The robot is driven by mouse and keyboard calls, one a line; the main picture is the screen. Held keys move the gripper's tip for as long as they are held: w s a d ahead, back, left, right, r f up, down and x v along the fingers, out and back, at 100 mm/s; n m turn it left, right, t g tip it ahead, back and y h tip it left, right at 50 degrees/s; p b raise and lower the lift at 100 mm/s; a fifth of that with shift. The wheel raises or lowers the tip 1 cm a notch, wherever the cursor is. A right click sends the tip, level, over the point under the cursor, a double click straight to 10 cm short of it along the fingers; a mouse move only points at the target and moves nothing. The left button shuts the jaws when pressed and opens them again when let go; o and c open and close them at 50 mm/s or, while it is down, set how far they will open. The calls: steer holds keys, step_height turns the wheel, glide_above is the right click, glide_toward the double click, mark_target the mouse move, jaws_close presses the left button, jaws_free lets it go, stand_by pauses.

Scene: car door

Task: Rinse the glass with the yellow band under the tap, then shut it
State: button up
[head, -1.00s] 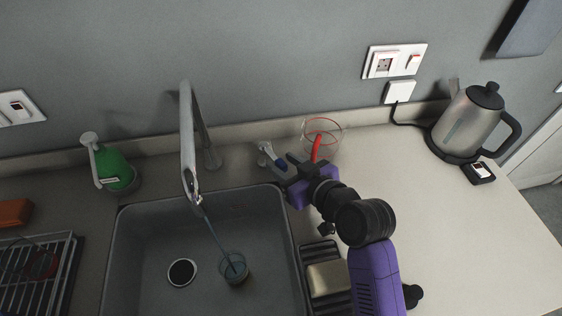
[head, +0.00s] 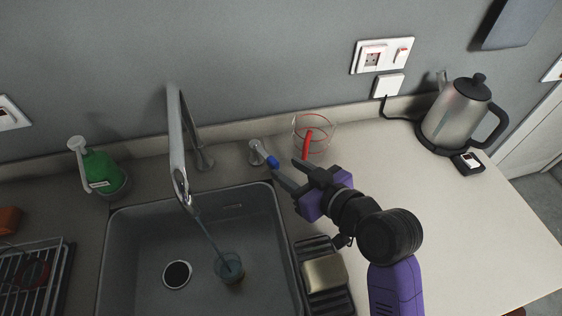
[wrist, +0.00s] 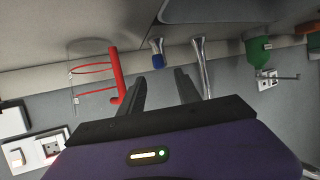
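A chrome tap (head: 177,145) stands behind the sink (head: 245,205). A thin stream of water runs from its spout into a bluish glass (head: 229,267) standing upright on the sink floor. I cannot make out a yellow band on it. A silver tap lever with a blue tip (head: 271,161) stands right of the tap; it also shows in the wrist view (wrist: 157,58). My gripper (head: 288,176) is open and empty, its fingers just in front of the blue tip. In the wrist view the gap between the fingertips (wrist: 160,80) faces the lever without closing around it.
A clear glass jug with red bands and a red handle (head: 307,143) stands close behind my gripper. A sponge (head: 325,273) lies on a black rack. A kettle (head: 455,115) is far right, a green bottle (head: 103,172) far left.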

mark_target(273, 160)
steer(key=shift+p+x, duration=0.5)
steer(key=shift+x, duration=3.45)
jaws_close()
